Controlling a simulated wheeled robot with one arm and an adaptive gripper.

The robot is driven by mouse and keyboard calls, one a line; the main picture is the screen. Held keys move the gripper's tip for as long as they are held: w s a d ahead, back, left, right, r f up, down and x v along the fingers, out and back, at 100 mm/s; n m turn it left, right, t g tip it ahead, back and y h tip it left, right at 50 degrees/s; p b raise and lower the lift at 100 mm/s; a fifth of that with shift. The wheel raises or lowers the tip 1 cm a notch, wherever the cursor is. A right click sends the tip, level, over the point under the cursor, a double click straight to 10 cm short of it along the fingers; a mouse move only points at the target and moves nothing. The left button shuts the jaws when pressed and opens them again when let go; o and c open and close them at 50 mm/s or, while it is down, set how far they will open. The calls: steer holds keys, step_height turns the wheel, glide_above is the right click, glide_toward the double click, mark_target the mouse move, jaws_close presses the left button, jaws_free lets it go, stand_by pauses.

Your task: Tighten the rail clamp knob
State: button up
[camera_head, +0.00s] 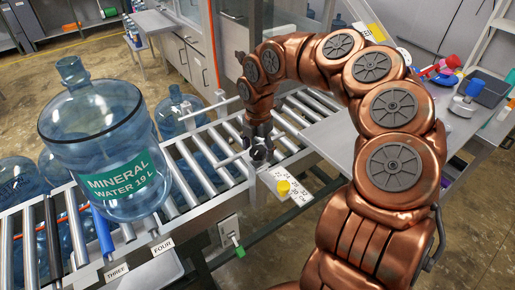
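My gripper (258,150) points down at the near side rail of the roller conveyor (208,210), to the right of the big jug. Its fingers are small and dark here, and I cannot tell whether they are open or touching anything. A round yellow knob (283,187) sits on a pale plate with printed numbers (298,188), just below and right of my gripper, apart from it. Which part is the rail clamp knob is not clear; any knob under the fingers is hidden. Thin metal guide bars (205,107) stand over the rollers left of my gripper.
A large clear jug (95,135) labelled mineral water stands on the rollers at left. More jugs (178,110) stand behind and below. A green-tipped lever (237,246) hangs at the front. A grey table (335,140) lies right, with coloured items (468,95) farther right.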

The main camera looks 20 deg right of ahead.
steer(key=c, duration=1)
steer(key=shift+o, duration=0.2)
